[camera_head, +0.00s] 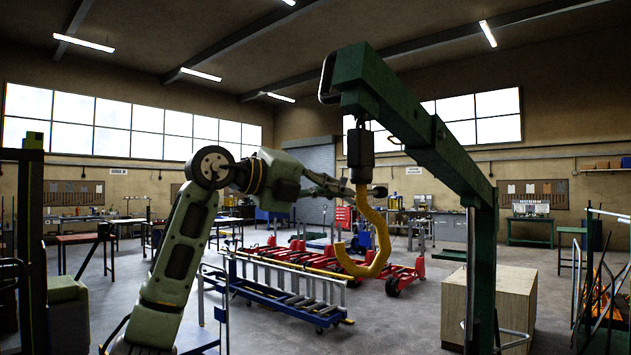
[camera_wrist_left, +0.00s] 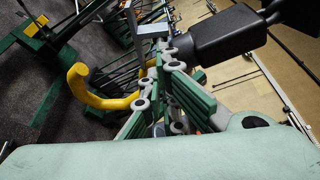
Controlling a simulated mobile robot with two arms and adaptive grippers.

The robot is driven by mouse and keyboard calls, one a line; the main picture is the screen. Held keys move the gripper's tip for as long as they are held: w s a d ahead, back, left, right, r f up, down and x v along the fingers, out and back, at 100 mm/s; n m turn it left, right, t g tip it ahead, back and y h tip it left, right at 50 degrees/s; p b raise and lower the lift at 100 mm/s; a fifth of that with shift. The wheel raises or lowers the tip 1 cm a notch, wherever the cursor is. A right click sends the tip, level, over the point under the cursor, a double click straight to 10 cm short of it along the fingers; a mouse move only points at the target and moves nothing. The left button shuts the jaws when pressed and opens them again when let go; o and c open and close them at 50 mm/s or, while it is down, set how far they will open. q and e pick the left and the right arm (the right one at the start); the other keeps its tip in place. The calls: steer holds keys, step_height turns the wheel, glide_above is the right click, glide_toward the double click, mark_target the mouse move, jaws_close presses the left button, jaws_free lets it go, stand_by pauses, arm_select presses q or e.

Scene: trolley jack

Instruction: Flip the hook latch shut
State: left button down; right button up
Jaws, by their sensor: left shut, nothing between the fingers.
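The yellow hook (camera_head: 383,240) hangs under a black block (camera_head: 360,147) from the green crane arm (camera_head: 400,110). My left gripper (camera_head: 378,191) is at the top of the hook, just under the block. In the left wrist view, the hook (camera_wrist_left: 77,83) curves to the left of my gripper fingers (camera_wrist_left: 162,68), and the black block (camera_wrist_left: 225,35) is at the upper right. The fingers look closed with nothing between them, and they cover the hook's upper part. I cannot make out the hook latch clearly. Whether the fingers touch the hook is unclear. My right gripper is not in view.
The crane's green post (camera_head: 482,270) stands right of the hook. A wooden crate (camera_head: 505,300) is behind it. A blue rack with a ladder (camera_head: 285,290) and red trolley jacks (camera_head: 400,275) are on the floor beyond the hook. Air left of the hook's lower bend is clear.

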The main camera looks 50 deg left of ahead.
arm_select(q)
steer(key=shift+w+d+r, duration=0.1)
steer(key=shift+w+d, duration=0.2)
steer(key=shift+w, duration=0.35)
steer(key=shift+w+d, duration=0.1)
steer(key=shift+w, duration=0.2)
steer(key=shift+w+f+p, duration=0.25)
steer(key=shift+w+p, duration=0.05)
steer(key=shift+w, duration=0.05)
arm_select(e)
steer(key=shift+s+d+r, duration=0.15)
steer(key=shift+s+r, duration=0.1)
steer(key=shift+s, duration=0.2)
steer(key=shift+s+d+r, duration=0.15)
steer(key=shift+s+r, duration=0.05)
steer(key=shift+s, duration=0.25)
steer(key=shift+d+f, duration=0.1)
